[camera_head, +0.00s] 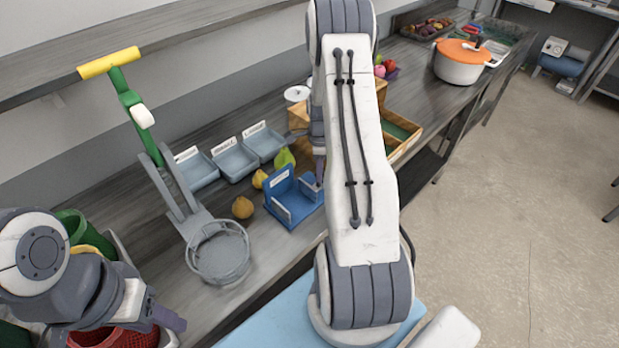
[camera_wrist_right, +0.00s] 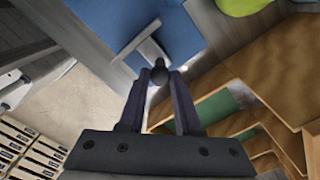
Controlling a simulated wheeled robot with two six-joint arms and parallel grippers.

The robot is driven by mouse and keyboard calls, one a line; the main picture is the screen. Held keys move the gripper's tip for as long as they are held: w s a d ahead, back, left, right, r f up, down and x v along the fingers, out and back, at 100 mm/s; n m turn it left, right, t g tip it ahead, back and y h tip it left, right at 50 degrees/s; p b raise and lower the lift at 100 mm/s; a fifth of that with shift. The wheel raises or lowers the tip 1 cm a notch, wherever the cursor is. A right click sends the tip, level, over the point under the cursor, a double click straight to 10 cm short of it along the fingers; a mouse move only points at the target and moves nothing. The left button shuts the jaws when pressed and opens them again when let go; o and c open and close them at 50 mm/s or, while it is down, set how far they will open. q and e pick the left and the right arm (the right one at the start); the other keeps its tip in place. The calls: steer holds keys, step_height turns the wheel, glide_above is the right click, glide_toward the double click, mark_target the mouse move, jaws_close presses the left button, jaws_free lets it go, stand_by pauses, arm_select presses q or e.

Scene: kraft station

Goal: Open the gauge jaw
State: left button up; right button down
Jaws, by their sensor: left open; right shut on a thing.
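The blue gauge (camera_head: 291,202) stands on the grey bench with several pears beside it. It also shows at the top of the right wrist view (camera_wrist_right: 112,22), with a grey bar (camera_wrist_right: 148,46) on it. My right gripper (camera_wrist_right: 160,84) is shut on a dark round knob (camera_wrist_right: 159,70) by the gauge's grey jaw part. In the head view my right arm hides part of the gripper and the gauge's right side. How far the jaw stands open is not clear. My left gripper (camera_head: 115,325) is open at the lower left, away from the gauge.
Three grey-blue labelled bins (camera_head: 236,160) stand behind the gauge. A green stand with a yellow handle (camera_head: 108,63) and a round grey pan (camera_head: 218,252) is to its left. A wooden tray (camera_head: 405,135) is close on the right. A red basket (camera_head: 140,338) is under my left gripper.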

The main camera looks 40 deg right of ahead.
steer(key=shift+d, duration=0.1)
steer(key=c, duration=0.6)
jaws_free()
step_height(320, 180, up, 10)
steer(key=b, duration=0.3)
steer(key=shift+r, duration=0.25)
